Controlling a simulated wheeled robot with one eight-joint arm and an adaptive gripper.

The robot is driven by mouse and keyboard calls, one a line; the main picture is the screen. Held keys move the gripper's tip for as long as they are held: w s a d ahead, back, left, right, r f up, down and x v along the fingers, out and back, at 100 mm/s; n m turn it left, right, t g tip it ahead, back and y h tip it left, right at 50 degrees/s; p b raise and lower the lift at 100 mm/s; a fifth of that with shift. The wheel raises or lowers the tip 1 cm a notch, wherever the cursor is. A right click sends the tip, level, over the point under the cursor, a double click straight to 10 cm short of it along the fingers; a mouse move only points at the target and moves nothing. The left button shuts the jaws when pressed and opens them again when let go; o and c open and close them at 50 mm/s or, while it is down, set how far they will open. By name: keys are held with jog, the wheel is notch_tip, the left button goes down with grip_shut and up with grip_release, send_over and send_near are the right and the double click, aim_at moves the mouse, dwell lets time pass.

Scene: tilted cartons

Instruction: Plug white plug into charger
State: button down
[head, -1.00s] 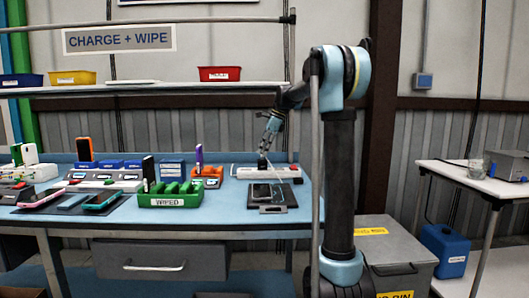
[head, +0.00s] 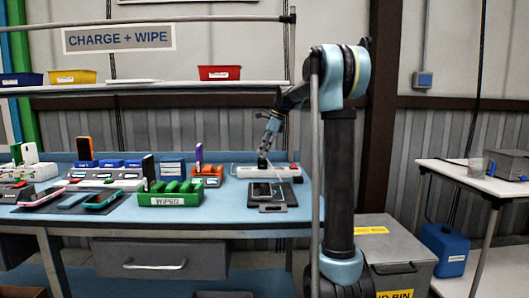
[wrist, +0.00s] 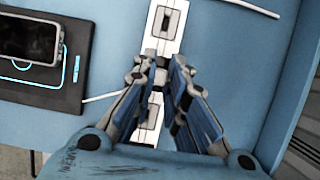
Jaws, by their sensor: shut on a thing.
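A long white socket strip (head: 238,171), which looks like the charger, lies at the back right of the blue bench. In the wrist view the strip (wrist: 168,42) runs upright under my gripper, with a dark socket (wrist: 167,20) beyond the fingertips. My gripper (head: 263,156) points down over the strip; its fingers (wrist: 162,66) are close together in the wrist view. They are shut on what I take to be the white plug, which the fingers hide. A white cord (wrist: 103,97) reaches toward them from the left. I cannot tell whether the plug is seated in a socket.
A dark pad (wrist: 25,96) with a phone (wrist: 27,33) on it lies left of the strip in the wrist view. A green rack (head: 171,200) marked WIPED, an orange holder (head: 208,182) and several phones stand further left.

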jog(key=shift+f, duration=0.35)
dwell(0.4)
jog(key=c, duration=1.1)
grip_release()
jog(key=shift+r, duration=0.1)
jog(key=shift+r, duration=3.45)
